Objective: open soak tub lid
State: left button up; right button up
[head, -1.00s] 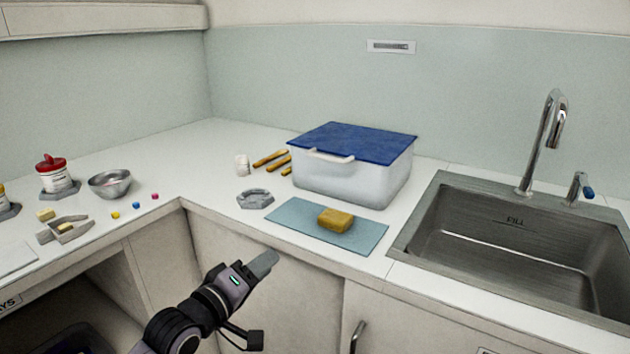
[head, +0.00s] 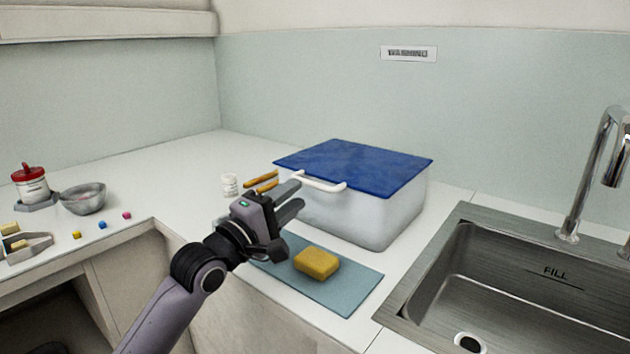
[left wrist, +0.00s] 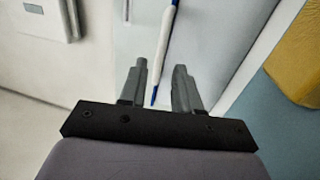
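The soak tub (head: 375,222) is a translucent white box on the counter. Its blue lid (head: 355,165) is on and lies flat. A white bar handle (head: 325,184) sits on the lid's front edge. My left gripper (head: 293,193) is at the handle's left end, in front of the tub. In the left wrist view my left gripper (left wrist: 160,80) is open, and the white handle (left wrist: 164,50) runs lengthwise in the gap ahead of and between its fingers. I cannot tell if they touch it. My right gripper is out of view.
A blue-green mat (head: 345,292) with a yellow sponge-like block (head: 317,263) lies in front of the tub. A steel sink (head: 480,260) is to the right. Wooden sticks (head: 262,181) and a small white jar (head: 230,185) stand behind the gripper. A metal bowl (head: 84,200) is farther left.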

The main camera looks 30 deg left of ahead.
aim_at(308, 185)
pick_arm(q)
jog(key=shift+w+d+r, duration=0.1)
jog(key=shift+w+r, duration=0.1)
jog(key=shift+w, duration=0.75)
jog(key=shift+w+d+r, duration=0.1)
jog(key=shift+w+r, duration=0.05)
jog(key=shift+w, duration=0.8)
jog(key=shift+w+d+r, duration=0.1)
jog(key=shift+w+r, duration=0.1)
jog(key=shift+w, duration=0.75)
grip_shut()
